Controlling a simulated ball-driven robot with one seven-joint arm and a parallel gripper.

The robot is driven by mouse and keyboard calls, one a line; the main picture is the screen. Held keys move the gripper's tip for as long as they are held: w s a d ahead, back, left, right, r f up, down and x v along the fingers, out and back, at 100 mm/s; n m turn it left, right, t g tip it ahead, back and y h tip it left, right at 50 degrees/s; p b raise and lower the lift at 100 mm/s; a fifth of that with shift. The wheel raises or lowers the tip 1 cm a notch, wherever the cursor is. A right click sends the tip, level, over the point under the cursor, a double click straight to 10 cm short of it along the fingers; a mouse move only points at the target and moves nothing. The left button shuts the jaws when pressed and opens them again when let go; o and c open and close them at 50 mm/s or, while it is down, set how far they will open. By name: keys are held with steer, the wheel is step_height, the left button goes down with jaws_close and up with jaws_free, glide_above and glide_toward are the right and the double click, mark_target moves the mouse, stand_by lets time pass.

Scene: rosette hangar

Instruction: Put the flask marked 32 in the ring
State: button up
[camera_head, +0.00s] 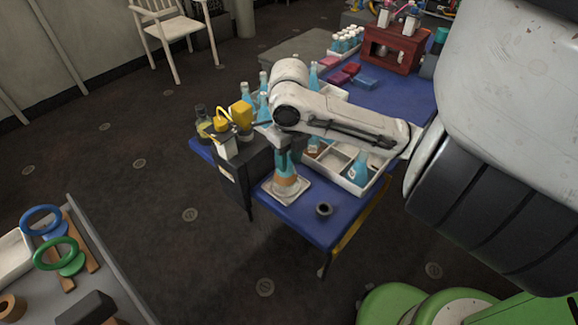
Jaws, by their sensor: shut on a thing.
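My gripper (281,148) points down at the near end of the blue table and is shut on the neck of a teal flask (284,166) with an orange band low down. That flask is upright, over or on a white square plate (303,193); I cannot tell whether it touches. Its number is not readable. A small dark ring (324,209) lies on the table just right of the plate. A blue ring (41,221) and a green ring (56,253) stand on the grey bench at the lower left. Another teal flask (357,172) with a white label stands in the white divided tray.
The white divided tray (334,161) lies right of my gripper. A dark box (245,172) with yellow-topped items stands close on the left, several teal flasks behind it. A red rack (390,52) is at the far end. The table's front corner (322,232) is bare.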

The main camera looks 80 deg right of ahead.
mark_target(289, 161)
steer(key=shift+d+f, duration=0.15)
steer(key=shift+f, duration=0.8)
steer(key=shift+d+f, duration=0.1)
steer(key=shift+f, duration=0.8)
steer(key=o, duration=0.9)
